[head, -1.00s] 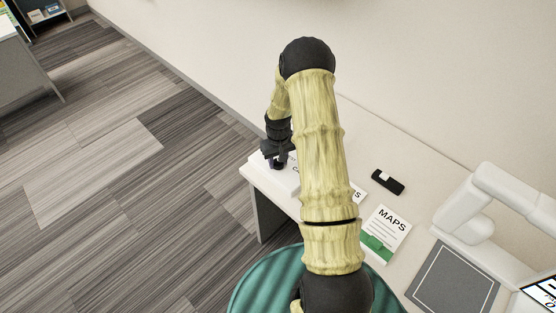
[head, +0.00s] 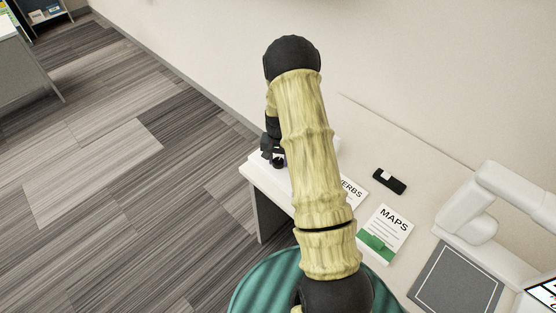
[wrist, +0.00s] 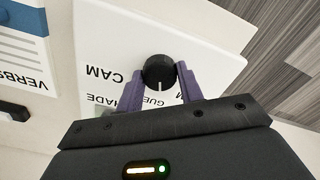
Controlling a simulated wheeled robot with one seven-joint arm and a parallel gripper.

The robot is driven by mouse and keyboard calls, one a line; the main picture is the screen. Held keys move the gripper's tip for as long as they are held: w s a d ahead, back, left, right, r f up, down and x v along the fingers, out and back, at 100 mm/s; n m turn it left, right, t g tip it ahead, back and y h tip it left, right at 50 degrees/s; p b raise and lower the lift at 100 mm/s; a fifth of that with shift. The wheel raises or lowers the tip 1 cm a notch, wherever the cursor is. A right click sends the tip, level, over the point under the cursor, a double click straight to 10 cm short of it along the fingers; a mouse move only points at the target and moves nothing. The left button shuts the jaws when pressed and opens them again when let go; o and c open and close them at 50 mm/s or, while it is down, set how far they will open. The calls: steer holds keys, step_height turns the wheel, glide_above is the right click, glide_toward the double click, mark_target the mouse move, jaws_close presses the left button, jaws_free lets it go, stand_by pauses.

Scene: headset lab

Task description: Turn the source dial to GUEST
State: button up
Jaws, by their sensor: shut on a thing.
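The source dial (wrist: 158,70) is a round black knob with a white pointer line, on a white panel (wrist: 205,35) in the wrist view. The purple fingers of my gripper (wrist: 160,80) are shut on it from both sides. The pointer line faces the bottom of the wrist picture, toward a label starting "GUE" (wrist: 155,101), which is partly covered. Upside down, "CAM" (wrist: 102,73) shows left of the dial, and a partly hidden label ending "HADE" shows below it. In the head view my gripper (head: 275,160) is at the desk's far left corner; the dial is hidden there.
A white stand (head: 480,205) and grey mat (head: 455,280) are farther right. A green chair (head: 262,285) is in front.

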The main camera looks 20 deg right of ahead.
mark_target(278, 161)
steer(key=shift+m, duration=2)
steer(key=o, duration=1)
steer(key=shift+r, duration=0.15)
step_height(278, 161, up, 17)
steer(key=b, duration=0.1)
steer(key=shift+b, duration=0.3)
steer(key=shift+a, duration=0.1)
